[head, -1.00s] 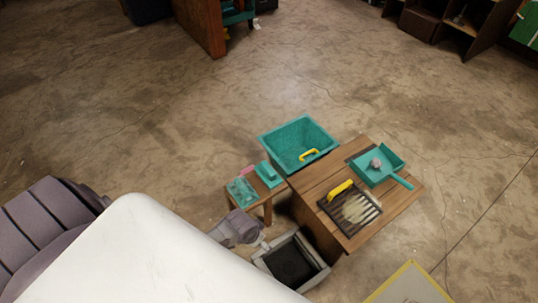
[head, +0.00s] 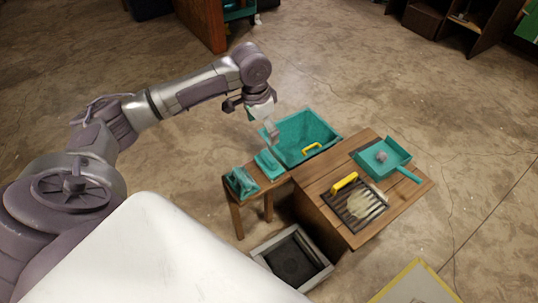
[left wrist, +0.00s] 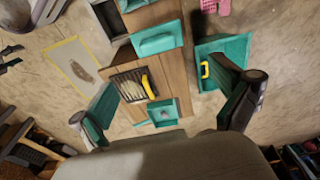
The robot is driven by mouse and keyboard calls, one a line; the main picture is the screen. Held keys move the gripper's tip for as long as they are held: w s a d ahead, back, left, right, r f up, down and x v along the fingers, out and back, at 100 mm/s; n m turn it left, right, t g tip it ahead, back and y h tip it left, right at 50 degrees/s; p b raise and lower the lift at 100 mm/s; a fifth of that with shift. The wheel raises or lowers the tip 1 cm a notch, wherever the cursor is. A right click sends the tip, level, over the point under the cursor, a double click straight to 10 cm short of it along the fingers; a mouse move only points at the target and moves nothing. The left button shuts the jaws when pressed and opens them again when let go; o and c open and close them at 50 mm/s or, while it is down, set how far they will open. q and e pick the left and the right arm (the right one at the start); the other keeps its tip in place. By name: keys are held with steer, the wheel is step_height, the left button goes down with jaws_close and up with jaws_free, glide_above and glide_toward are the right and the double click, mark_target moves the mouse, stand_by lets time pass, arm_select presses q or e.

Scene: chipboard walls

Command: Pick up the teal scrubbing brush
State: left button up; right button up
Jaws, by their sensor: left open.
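A teal block-shaped brush (head: 268,163) lies on a small wooden stool, beside another teal item. It also shows in the left wrist view (left wrist: 158,38), near the top centre, with a raised grip along it. My left gripper (head: 256,118) hangs in the air above and behind the stool, near the teal tub. In the left wrist view its two fingers are spread wide, with nothing between the pads, and the brush lies beyond them. My right gripper is not in view.
A teal tub (head: 326,130) with a yellow handle stands behind the stool. The wooden table (head: 318,185) holds a teal dustpan (head: 372,154) and a dark grate (head: 352,220) with a yellow-handled tool. A grey bin (head: 262,257) stands in front. Open floor lies to the right.

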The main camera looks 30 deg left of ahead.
arm_select(q)
steer(key=b, duration=0.1)
glide_above(269, 156)
steer(key=f, duration=0.6)
steer(key=shift+s+a+f, duration=0.3)
steer(key=shift+a+f, duration=0.05)
steer(key=shift+f, duration=0.05)
steer(key=f, duration=0.2)
steer(key=f+b, duration=0.2)
steer(key=f, duration=0.1)
steer(key=shift+w+d+f, duration=0.25)
steer(key=shift+d+f, duration=0.1)
steer(key=shift+f, duration=0.3)
steer(key=c, duration=1.3)
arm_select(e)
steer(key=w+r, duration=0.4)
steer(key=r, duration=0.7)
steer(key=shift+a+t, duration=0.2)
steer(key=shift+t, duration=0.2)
